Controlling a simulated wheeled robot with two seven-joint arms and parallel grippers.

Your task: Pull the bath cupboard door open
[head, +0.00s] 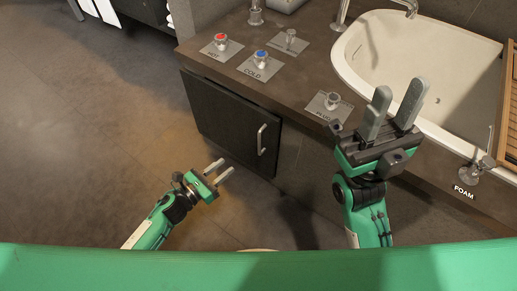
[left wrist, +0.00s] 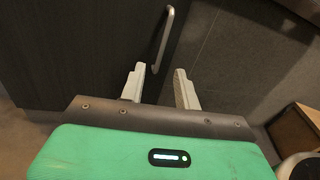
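The dark bath cupboard door (head: 225,118) is shut, set in the front of the vanity below the tap knobs. Its metal bar handle (head: 262,139) stands near the door's right edge. My right gripper (head: 395,98) is open and empty, raised near the basin's front edge.
The counter (head: 296,72) carries a HOT knob (head: 220,42), a COLD knob (head: 261,58) and other fittings. A white basin (head: 420,62) and a FOAM dispenser (head: 469,173) are at the right. The floor (head: 90,130) left of the cupboard is clear.

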